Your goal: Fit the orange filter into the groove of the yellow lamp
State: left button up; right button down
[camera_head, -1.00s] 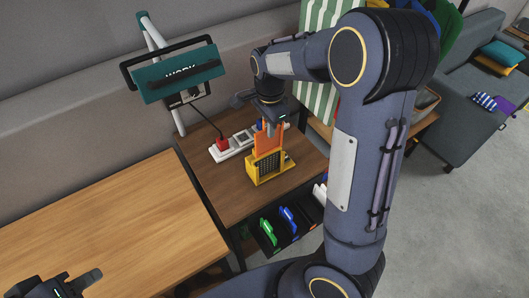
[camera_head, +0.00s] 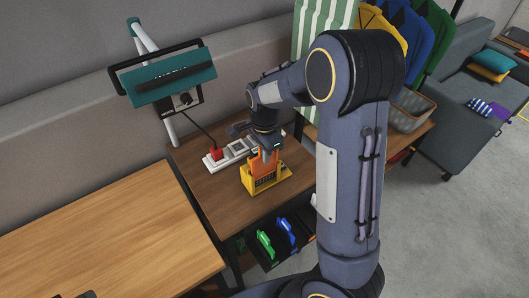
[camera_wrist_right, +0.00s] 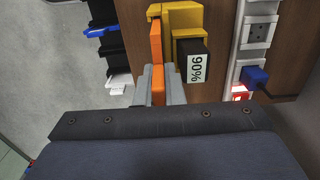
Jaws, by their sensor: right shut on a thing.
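The yellow lamp (camera_head: 281,179) stands on the small brown table; its yellow body and a dark block marked "90%" (camera_wrist_right: 194,66) show in the right wrist view. My right gripper (camera_head: 268,154) points down over the lamp and is shut on the orange filter (camera_head: 262,167). In the wrist view the thin orange filter (camera_wrist_right: 156,45) runs between the grey fingers, alongside the yellow body (camera_wrist_right: 183,18). The filter's lower part is at the lamp's front; I cannot tell whether it sits fully in the groove. Only a dark tip of my left gripper (camera_head: 88,294) shows at the bottom edge.
A white power strip (camera_head: 230,153) with a red plug lies behind the lamp. A teal work light (camera_head: 168,78) stands at the back left. A black bin (camera_head: 283,250) with green and blue items is below the table's front. The wooden table (camera_head: 100,230) at left is clear.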

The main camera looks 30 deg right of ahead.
jog(key=shift+f, duration=0.45)
jog(key=c, duration=1.8)
grip_release()
